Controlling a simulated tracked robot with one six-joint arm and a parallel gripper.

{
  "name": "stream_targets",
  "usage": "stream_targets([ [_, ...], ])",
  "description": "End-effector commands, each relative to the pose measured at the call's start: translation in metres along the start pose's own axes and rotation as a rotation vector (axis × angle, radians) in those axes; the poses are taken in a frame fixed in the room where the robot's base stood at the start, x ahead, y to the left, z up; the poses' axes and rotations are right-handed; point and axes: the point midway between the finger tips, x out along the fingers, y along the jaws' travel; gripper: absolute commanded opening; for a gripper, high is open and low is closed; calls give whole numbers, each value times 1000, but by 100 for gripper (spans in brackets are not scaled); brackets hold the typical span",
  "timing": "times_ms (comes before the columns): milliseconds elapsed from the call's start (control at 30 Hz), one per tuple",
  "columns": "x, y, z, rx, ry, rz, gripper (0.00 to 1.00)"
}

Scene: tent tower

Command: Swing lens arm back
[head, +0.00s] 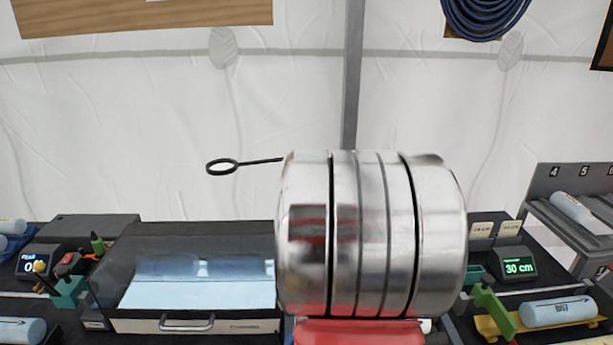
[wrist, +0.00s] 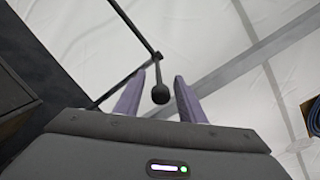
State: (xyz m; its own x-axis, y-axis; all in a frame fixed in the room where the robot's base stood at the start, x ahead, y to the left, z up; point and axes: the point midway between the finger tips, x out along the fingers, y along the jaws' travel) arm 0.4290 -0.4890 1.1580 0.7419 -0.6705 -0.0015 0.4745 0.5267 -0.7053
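The lens arm shows in the head view as a thin black rod ending in a dark ring (head: 222,167), held up in front of the white tent wall. Its right end is hidden behind my silver arm link. The stem meets thin black rods (wrist: 132,29) above. The fingers are apart, with a visible gap on each side of the knob. My gripper is hidden in the head view.
A clear-lidded case (head: 200,285) with a front handle stands on the dark bench at left. A green-lit display reading 30 cm (head: 514,264), a pale blue cylinder (head: 557,311) and a grey rack (head: 575,205) are at right. A grey tent pole (head: 352,75) rises behind.

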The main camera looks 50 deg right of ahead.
Motion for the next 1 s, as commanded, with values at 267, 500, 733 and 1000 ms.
stream_targets([
  [267,-35,0,1,-2,-2,-1,36],
  [500,-67,0,1,-1,-2,-2,36],
  [733,-95,0,1,-1,-2,-1,36],
  [1000,-110,1,0,0,-2,0,36],
])
